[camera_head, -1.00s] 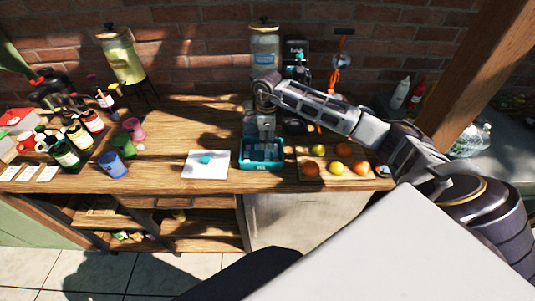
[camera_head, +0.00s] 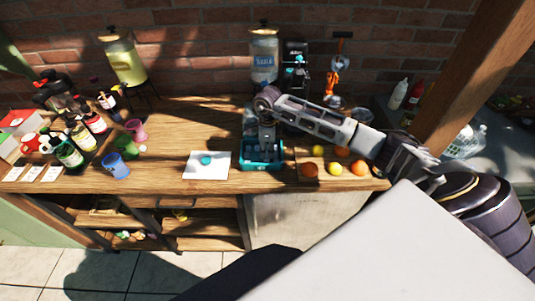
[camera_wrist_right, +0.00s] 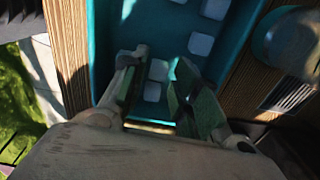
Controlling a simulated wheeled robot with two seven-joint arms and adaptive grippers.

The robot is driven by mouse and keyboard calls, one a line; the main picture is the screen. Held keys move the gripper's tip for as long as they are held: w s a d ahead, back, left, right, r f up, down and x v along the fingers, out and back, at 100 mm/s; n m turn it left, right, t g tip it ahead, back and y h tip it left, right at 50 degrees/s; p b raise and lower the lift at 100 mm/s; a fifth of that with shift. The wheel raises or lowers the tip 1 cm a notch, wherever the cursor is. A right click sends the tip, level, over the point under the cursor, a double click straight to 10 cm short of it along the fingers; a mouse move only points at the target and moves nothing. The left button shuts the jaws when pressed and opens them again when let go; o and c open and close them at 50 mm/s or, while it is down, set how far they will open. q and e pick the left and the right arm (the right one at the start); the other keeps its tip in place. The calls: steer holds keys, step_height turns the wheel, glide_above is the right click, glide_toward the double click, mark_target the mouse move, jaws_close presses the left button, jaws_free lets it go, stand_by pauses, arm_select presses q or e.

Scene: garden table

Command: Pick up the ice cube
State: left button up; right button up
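A teal tray (camera_head: 247,166) stands near the table's front edge. In the right wrist view, its teal floor (camera_wrist_right: 165,22) holds several pale, square ice cubes. One ice cube (camera_wrist_right: 158,70) shows between my right fingertips, and another ice cube (camera_wrist_right: 200,43) lies just beyond the right-hand finger. My right gripper (camera_wrist_right: 160,62) is open, its fingers pointing down into the tray. I cannot tell whether a finger touches a cube. In the head view, my right gripper (camera_head: 267,148) is over the tray and hides part of its inside. My left gripper is not in view.
A white board (camera_head: 193,172) with a small teal item lies left of the tray. Oranges and lemons (camera_head: 318,151) sit on a wooden board to the right. Cups (camera_head: 115,166) and bottles crowd the left. A drink dispenser (camera_head: 264,62) stands behind.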

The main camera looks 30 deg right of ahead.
mark_target(267, 153)
steer(key=shift+s+a+f, duration=0.15)
steer(key=shift+s+f, duration=0.2)
steer(key=shift+f, duration=0.3)
steer(key=shift+w+d+f, duration=0.1)
steer(key=shift+w+d, duration=0.1)
steer(key=shift+w, duration=0.15)
steer(key=shift+s, duration=0.1)
steer(key=shift+c, duration=1)
steer(key=shift+a+r, duration=0.1)
steer(key=shift+r, duration=0.1)
steer(key=shift+c, duration=1.2)
step_height(267, 153, up, 10)
steer(key=b, duration=0.2)
